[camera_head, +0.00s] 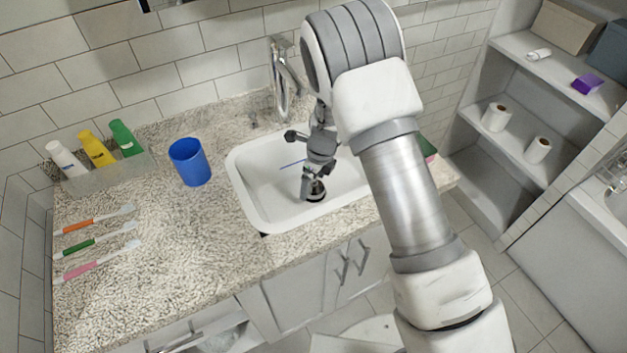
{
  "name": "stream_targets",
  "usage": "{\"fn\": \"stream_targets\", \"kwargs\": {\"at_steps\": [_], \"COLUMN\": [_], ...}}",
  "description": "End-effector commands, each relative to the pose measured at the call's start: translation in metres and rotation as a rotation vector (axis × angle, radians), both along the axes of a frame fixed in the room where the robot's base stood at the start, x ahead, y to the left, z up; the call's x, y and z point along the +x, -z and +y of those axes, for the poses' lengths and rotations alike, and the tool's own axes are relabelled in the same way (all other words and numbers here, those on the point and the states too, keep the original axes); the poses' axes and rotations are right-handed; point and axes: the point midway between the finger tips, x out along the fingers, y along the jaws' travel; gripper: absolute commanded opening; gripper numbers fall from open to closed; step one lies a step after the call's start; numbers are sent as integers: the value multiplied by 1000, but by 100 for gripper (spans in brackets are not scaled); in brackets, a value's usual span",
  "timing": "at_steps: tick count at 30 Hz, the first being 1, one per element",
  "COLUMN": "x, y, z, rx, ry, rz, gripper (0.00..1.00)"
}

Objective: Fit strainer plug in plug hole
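The white sink basin (262,205) is set into the speckled counter. My gripper (312,188) points down inside the basin, close to its floor. A small dark round piece with a lighter rim (316,193) shows at the gripper's fingertips. I cannot tell whether it is the strainer plug, the plug hole or both. The fingers are small and partly merged with it, so their opening cannot be made out. My arm covers the right part of the basin.
The tap (280,80) rises behind the basin. A blue cup (190,162) stands left of the basin. Several toothbrushes (98,240) and a clear tray (105,178) of bottles lie farther left. Shelves (520,120) with paper rolls stand at right.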

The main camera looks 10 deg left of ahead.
Motion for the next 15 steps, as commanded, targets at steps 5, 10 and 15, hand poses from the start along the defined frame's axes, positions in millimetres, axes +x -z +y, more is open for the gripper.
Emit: {"fn": "stream_targets", "kwargs": {"at_steps": [5,10,15], "x": [0,0,-2], "y": [0,-10,-42], "z": [0,-1,-4], "rx": [0,1,2], "ry": [0,0,0], "rz": [0,-1,-3], "gripper": [100,100,100]}}
